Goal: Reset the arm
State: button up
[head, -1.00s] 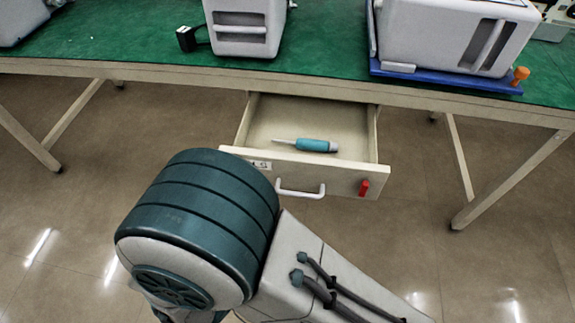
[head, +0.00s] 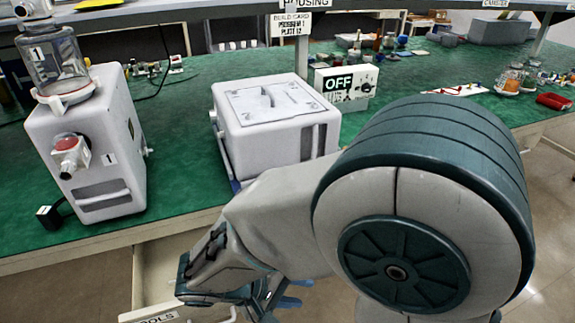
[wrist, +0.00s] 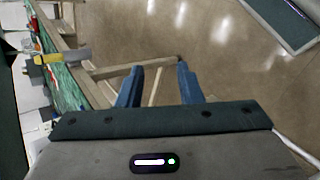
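My gripper (wrist: 158,88) shows in the wrist view with its two blue fingers apart and nothing between them. Bare floor and table legs lie beyond the fingers. In the head view my gripper (head: 285,300) is low in the picture, in front of the bench, its blue fingers partly hidden by my arm. My arm is folded, with its large teal and white joint filling the right foreground.
On the green bench (head: 185,165) stand a white pump with a clear canister (head: 95,150), a white housing (head: 270,115) and an OFF box (head: 345,87). Open floor lies at right.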

jog(key=d+r+m+y+p, duration=0.4)
jog(key=d+r+p, duration=0.1)
jog(key=r, duration=0.4)
jog(key=w+d+r+m+y+p, duration=0.1)
jog(key=d+r+m+y+p, duration=0.3)
jog(key=d+r, duration=0.4)
notch_tip(320, 180, up, 2)
jog(key=shift+d+r+g+y+p, duration=0.2)
jog(key=shift+r+g+y+p, duration=0.15)
jog(key=shift+p, duration=0.4)
